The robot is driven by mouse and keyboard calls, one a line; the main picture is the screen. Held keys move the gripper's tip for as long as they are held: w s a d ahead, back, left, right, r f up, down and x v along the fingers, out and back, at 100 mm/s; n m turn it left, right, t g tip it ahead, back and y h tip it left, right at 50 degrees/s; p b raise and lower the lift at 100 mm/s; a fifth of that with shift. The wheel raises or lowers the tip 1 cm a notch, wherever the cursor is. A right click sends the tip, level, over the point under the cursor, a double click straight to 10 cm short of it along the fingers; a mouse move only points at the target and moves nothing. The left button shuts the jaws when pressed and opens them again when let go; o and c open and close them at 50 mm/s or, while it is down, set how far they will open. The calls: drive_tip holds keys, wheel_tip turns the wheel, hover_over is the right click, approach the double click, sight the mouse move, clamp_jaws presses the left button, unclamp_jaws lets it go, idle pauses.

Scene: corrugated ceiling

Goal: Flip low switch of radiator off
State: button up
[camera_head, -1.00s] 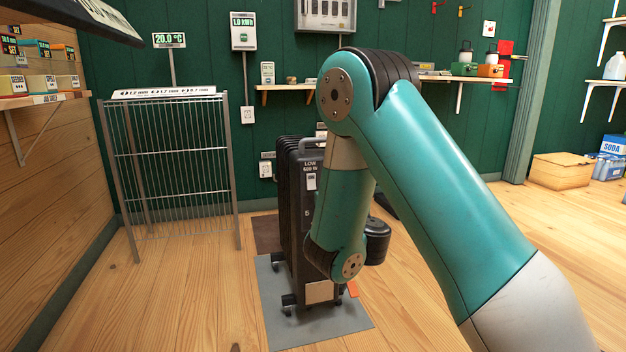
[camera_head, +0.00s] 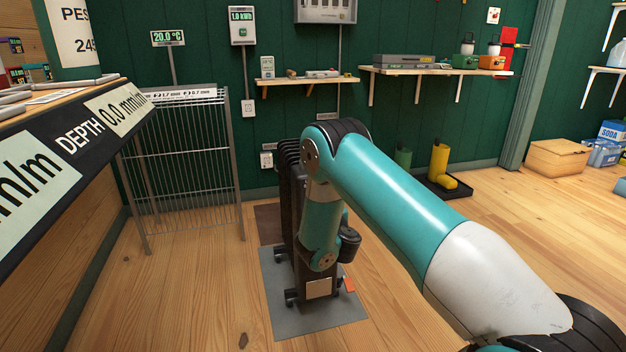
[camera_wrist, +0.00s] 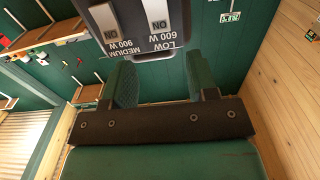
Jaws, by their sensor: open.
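The radiator (camera_head: 285,190) is dark and finned and stands on a grey mat (camera_head: 275,305); my arm hides much of its front in the head view. In the wrist view its dark panel (camera_wrist: 178,50) shows upside down at the top. The low switch (camera_wrist: 156,10), labelled LOW 600 W, is a pale rocker with ON readable. The medium switch (camera_wrist: 104,18), labelled MEDIUM 900 W, sits left of it, also with ON readable. My gripper (camera_wrist: 162,78) is open and empty, its two green fingers apart, just below the panel in the picture. Contact cannot be told.
A wire rack (camera_head: 180,165) stands left of the radiator. A large DEPTH sign board (camera_head: 75,150) fills the left foreground. Yellow boots (camera_head: 440,165) stand in a tray by the back wall. Wall shelves (camera_head: 430,72) hold small items. The wooden floor around the mat is mostly clear.

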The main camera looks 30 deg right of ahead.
drive_tip(key=p+x, duration=0.4)
drive_tip(key=x, duration=0.3)
drive_tip(key=shift+p, duration=0.3)
